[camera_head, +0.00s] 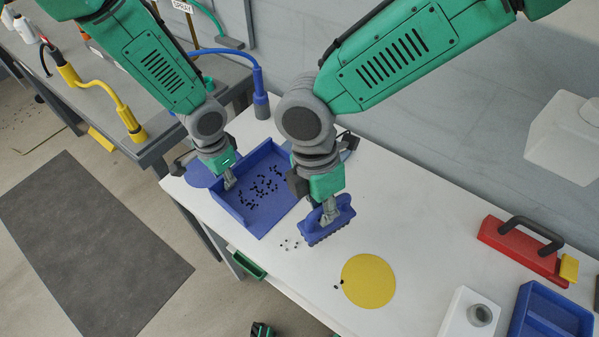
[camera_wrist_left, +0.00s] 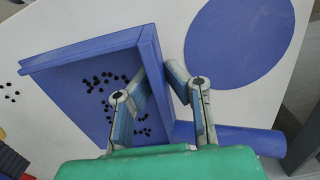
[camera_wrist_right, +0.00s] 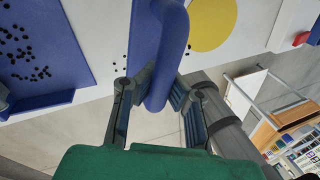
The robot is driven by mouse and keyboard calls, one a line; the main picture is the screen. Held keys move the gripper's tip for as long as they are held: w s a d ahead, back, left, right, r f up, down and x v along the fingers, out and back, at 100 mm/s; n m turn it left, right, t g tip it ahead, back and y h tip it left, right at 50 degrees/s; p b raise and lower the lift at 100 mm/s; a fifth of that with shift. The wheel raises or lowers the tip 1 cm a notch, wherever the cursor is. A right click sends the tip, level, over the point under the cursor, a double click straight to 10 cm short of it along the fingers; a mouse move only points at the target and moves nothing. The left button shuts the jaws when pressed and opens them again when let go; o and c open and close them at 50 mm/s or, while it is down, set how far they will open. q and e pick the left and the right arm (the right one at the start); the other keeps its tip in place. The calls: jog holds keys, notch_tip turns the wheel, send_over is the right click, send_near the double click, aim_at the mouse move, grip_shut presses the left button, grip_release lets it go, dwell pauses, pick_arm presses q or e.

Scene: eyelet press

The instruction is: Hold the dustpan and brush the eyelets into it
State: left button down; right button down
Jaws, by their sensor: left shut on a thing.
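The blue dustpan (camera_head: 266,217) lies on the white table with many small dark eyelets (camera_head: 262,187) in it. My left gripper (camera_head: 229,183) is shut on the dustpan's wall; the left wrist view shows the fingers on either side of that wall (camera_wrist_left: 152,62). My right gripper (camera_head: 329,212) is shut on the handle of the blue brush (camera_head: 328,228), bristles down, just right of the dustpan. The right wrist view shows the handle (camera_wrist_right: 168,60) between the fingers. A few loose eyelets (camera_head: 290,244) lie on the table between dustpan and brush. A couple more (camera_head: 338,285) lie at the yellow disc's left edge.
A yellow disc (camera_head: 369,281) lies flat in front of the brush. A red box with a black handle (camera_head: 517,252), a white block (camera_head: 468,315) and a blue tray (camera_head: 549,318) stand at the right. A blue disc (camera_wrist_left: 240,40) lies beside the dustpan. The table behind the yellow disc is clear.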

jog(key=s+d+r, duration=0.1)
jog(key=s+d, duration=0.4)
jog(key=s, duration=0.6)
jog(key=shift+w+a+x, duration=0.1)
jog(key=shift+w+x, duration=0.1)
jog(key=shift+x, duration=0.7)
jog(key=shift+w+a+x, duration=0.1)
jog(key=shift+w+x, duration=0.05)
jog(key=shift+x, duration=0.7)
jog(key=shift+w+x, duration=0.2)
jog(key=shift+x, duration=0.7)
jog(key=shift+f, duration=0.15)
jog(key=shift+w+a, duration=5.95)
jog(key=shift+a, duration=0.25)
jog(key=shift+w+a+r, duration=0.15)
jog(key=shift+w+a, duration=0.75)
jog(key=shift+a, duration=0.05)
jog(key=shift+w+a+r, duration=0.15)
jog(key=shift+w+a, duration=0.8)
